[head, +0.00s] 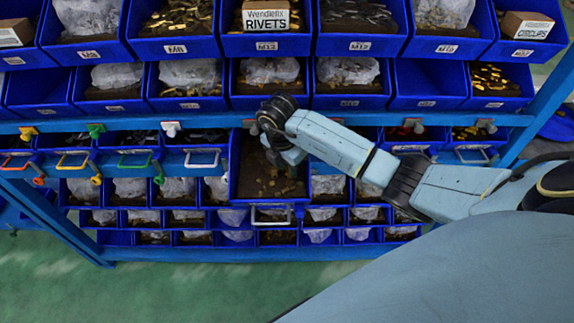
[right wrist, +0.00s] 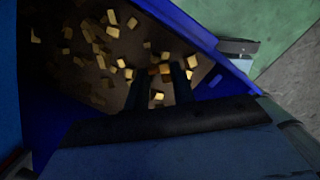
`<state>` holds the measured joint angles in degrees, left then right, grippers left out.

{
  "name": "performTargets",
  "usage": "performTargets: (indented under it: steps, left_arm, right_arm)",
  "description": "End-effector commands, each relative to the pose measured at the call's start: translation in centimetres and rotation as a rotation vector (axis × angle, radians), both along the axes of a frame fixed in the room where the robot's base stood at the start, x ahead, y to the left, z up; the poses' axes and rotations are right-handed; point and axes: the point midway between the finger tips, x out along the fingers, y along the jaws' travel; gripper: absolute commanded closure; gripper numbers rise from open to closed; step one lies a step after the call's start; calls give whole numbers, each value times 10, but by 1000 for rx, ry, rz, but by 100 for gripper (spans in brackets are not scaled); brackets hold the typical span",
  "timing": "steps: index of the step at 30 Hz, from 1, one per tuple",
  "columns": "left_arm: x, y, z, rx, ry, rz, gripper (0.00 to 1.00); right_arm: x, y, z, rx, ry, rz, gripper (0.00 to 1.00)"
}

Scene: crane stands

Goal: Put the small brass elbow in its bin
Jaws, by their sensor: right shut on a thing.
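My right gripper (head: 284,160) reaches down into a pulled-out blue bin (head: 234,175) in the middle of the rack. In the right wrist view its two dark fingers (right wrist: 161,76) are shut on a small brass piece (right wrist: 160,69), which looks like the small brass elbow. Its exact shape is too small and dark to tell. Several loose brass pieces (right wrist: 113,18) lie scattered on the bin's brown floor around and below the fingers. I cannot tell whether the held piece touches the floor. My left gripper is not in view.
Rows of blue bins with bagged parts fill the rack above and below. A box marked rivets (head: 266,16) stands in an upper bin. Coloured handles (head: 135,160) hang at the left of the middle row. Green floor (head: 190,285) is clear in front.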

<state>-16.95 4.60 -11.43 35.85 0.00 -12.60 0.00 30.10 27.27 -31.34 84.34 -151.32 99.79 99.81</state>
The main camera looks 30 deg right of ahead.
Motion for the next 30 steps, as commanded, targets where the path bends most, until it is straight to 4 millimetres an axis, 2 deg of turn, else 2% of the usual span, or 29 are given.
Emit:
performTargets:
  steps: [3,11,12,14,23,26,30]
  left_arm:
    - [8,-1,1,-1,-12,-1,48]
    - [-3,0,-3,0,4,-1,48]
    - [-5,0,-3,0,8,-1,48]
    - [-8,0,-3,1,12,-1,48]
    - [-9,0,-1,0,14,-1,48]
    - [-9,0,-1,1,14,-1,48]
    - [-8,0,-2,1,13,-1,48]
  right_arm:
    - [0,0,-4,0,-2,0,100]
    - [0,0,-7,-1,-2,0,100]
    - [0,0,-7,0,-2,1,73]
    - [0,0,-6,0,-1,0,66]
    - [0,0,-4,0,-1,0,66]
    - [1,1,4,0,-4,1,66]
    - [0,4,29,1,-7,2,66]
